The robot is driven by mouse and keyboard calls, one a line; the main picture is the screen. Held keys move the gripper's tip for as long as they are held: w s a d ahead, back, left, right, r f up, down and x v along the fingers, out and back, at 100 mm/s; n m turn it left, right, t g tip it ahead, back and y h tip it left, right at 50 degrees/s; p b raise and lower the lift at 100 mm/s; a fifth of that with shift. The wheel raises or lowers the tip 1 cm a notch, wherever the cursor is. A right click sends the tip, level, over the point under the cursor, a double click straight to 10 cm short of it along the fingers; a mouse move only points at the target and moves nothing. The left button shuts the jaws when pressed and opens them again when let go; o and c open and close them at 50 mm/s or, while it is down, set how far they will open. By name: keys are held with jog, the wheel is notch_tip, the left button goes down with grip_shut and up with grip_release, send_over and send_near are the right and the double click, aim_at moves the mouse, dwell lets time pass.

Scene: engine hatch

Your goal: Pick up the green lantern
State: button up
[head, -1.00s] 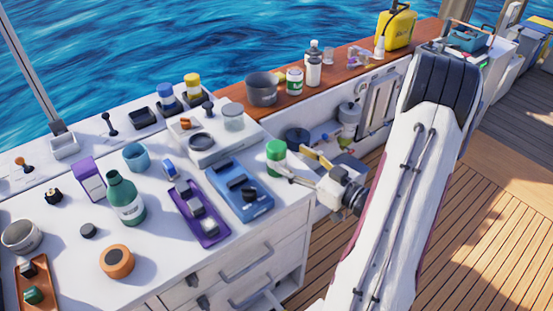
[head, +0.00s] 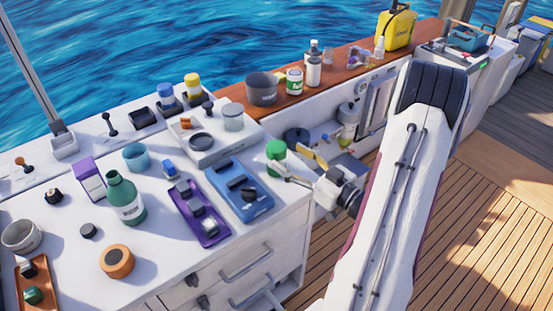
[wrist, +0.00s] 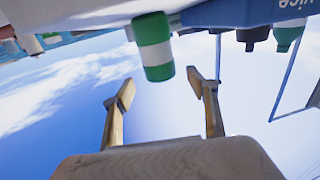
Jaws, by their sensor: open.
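The green lantern (head: 276,155) is a small cylinder with a green top and a white band, standing at the right edge of the white counter. My gripper (head: 298,166) is just to its right, with the fingers pointing toward it. In the wrist view, the picture is turned over and the lantern (wrist: 154,45) shows as a green, white and green cylinder. It lies ahead of my open fingers (wrist: 161,88), roughly between their lines, with nothing held. My fingers partly hide the lantern's lower part in the head view.
A blue tray (head: 238,188) and a purple tray (head: 200,212) lie left of the lantern. A green bottle (head: 124,197) stands farther left. A similar green-and-white can (head: 294,81) stands on the wooden ledge (head: 345,80). An open recess with dishes lies behind my gripper.

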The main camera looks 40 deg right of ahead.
aim_at(284, 154)
jog(key=shift+w, duration=0.35)
jog(key=shift+w, duration=0.1)
jog(key=shift+w+a, duration=0.2)
jog(key=shift+w, duration=1.05)
jog(key=shift+w+a, duration=0.2)
jog(key=shift+w, duration=1)
jog(key=c, duration=1.4)
